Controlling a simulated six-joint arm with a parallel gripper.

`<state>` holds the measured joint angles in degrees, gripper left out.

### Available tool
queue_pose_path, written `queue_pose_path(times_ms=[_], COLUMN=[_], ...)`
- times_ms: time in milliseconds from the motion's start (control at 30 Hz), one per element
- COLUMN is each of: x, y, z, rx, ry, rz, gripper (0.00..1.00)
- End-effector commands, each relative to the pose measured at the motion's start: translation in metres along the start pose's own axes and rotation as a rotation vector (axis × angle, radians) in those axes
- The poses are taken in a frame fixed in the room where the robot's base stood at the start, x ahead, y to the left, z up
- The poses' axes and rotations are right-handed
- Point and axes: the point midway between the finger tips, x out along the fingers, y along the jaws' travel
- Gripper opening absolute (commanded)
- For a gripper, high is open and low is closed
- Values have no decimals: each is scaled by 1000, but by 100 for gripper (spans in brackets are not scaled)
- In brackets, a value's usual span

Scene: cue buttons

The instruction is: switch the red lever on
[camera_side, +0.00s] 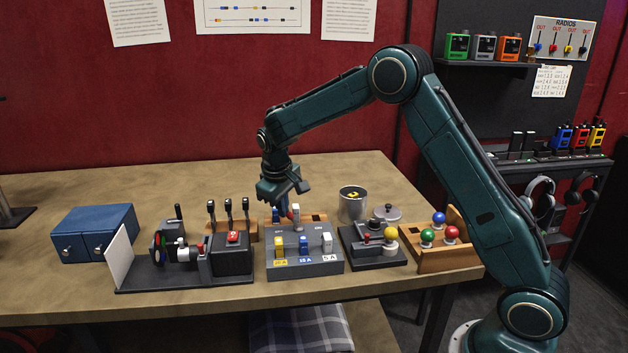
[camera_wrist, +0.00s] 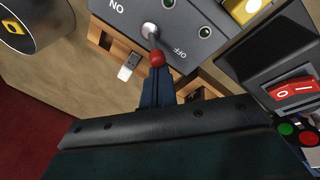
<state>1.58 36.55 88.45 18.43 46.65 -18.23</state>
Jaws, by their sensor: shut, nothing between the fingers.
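In the wrist view the box top (camera_wrist: 110,42) carries ON at the left and OFF at the right of the stem. The lever stands roughly between the labels; its exact tilt is unclear. My gripper (camera_wrist: 157,80) is shut and empty, its fingertips right beside the knob. I cannot tell whether they touch it.
A wooden block (camera_side: 318,216) lies behind.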

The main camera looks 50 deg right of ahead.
Motion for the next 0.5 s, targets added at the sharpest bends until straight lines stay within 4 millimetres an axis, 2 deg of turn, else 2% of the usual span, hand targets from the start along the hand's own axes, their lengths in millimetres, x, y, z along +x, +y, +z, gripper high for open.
queue_pose_path(times_ms=[500], x=[-2], y=[5], z=[4], rx=[18], ry=[50], rz=[-49], gripper=[0])
